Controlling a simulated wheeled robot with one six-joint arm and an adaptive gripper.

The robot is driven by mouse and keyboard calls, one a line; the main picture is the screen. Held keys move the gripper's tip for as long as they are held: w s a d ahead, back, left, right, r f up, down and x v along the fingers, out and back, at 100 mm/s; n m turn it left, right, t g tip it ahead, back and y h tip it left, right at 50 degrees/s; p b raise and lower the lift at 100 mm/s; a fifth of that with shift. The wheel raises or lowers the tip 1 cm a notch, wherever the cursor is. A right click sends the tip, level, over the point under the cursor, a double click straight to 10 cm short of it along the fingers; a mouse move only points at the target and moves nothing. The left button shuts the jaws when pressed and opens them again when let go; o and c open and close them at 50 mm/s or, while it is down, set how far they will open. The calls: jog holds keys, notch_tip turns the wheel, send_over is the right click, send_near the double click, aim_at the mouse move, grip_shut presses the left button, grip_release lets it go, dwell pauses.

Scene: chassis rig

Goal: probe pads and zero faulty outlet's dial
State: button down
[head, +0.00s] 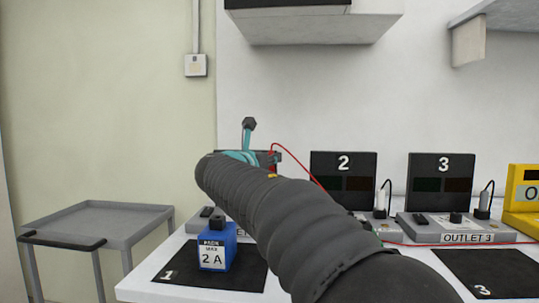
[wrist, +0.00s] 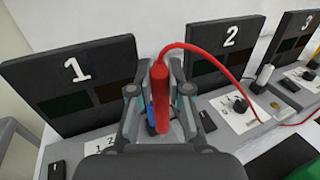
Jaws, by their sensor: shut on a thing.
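My gripper (wrist: 158,88) is shut on a red probe (wrist: 161,98), held upright in front of outlet 1's panel (wrist: 78,80). In the head view my arm hides most of the gripper. A red lead (wrist: 222,60) runs from the probe's top to the right. Outlet 2's panel (head: 343,180) and outlet 3's panel (head: 441,182) have dark, unlit-looking windows. Outlet 2's dial (wrist: 240,105) and outlet 3's dial (wrist: 309,75) show in the wrist view. The gripper hides outlet 1's dial and the probe tip, so I cannot tell whether it touches a pad.
A blue pack marked 2 A (head: 217,248) stands on black mat 1 (head: 180,278). Black mat 3 (head: 490,274) looks bare. A yellow box (head: 524,198) is at the right edge. A grey cart (head: 100,218) stands left of the table. A shelf (head: 320,25) overhangs above.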

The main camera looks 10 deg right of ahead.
aim_at(272, 170)
notch_tip(272, 170, down, 3)
jog(key=shift+d+f+b, duration=0.1)
jog(key=shift+d+b, duration=0.05)
jog(key=shift+b, duration=0.3)
jog(key=shift+f+b, duration=0.7)
jog(key=shift+f, duration=0.2)
jog(key=shift+f+b, duration=0.35)
jog(key=shift+f, duration=0.2)
dwell(0.8)
notch_tip(272, 170, up, 3)
jog(key=p, duration=0.2)
jog(key=shift+f+p, duration=0.1)
jog(key=shift+p, duration=0.2)
jog(key=shift+r, duration=2.15)
dwell(1.5)
